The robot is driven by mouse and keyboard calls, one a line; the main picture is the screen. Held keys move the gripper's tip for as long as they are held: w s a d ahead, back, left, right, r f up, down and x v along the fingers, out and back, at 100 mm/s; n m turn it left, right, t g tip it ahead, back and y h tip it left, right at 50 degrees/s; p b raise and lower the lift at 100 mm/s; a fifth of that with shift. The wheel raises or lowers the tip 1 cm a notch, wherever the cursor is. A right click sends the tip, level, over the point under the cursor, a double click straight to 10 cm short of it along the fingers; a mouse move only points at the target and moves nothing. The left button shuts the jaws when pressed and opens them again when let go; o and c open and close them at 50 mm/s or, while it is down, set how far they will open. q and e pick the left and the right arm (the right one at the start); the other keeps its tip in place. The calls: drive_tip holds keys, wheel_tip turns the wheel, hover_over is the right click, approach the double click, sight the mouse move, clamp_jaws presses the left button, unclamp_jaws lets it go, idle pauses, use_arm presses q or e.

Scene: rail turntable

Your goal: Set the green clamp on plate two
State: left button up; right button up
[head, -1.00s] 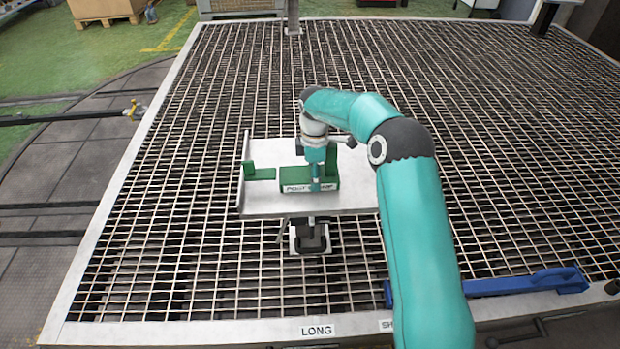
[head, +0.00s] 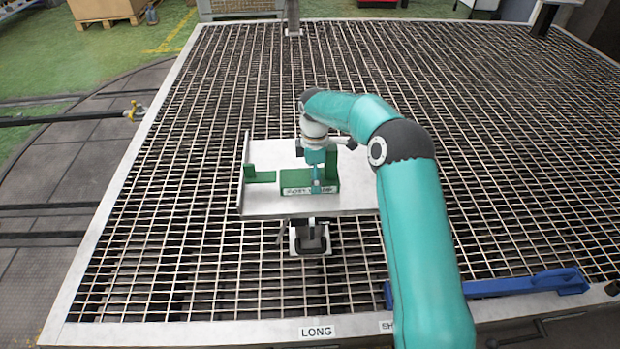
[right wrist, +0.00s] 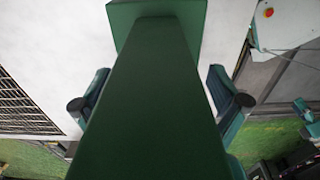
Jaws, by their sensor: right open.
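A green clamp (head: 298,181) with a partly hidden white label on its front edge sits on the right half of a pale plate (head: 262,207) in the head view. A smaller green angle piece (head: 262,176) stands on the plate's left half. I see no number on the plate. My right gripper (head: 317,183) points down over the clamp. In the right wrist view a large green block (right wrist: 150,100) fills the middle, and the open fingers (right wrist: 160,103) lie on either side of it with a visible gap. My left gripper is not in view.
The plate stands over a wide metal grating (head: 180,270). A white and dark fixture (head: 310,240) shows just in front of the plate. A blue bar (head: 530,283) lies at the grating's front right. The rest of the grating is mostly clear. LONG (head: 317,331) is marked on the front edge.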

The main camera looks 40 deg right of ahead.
wheel_tip(320, 180, up, 12)
drive_tip(key=p, duration=0.1)
drive_tip(key=shift+f, duration=0.25)
idle(0.5)
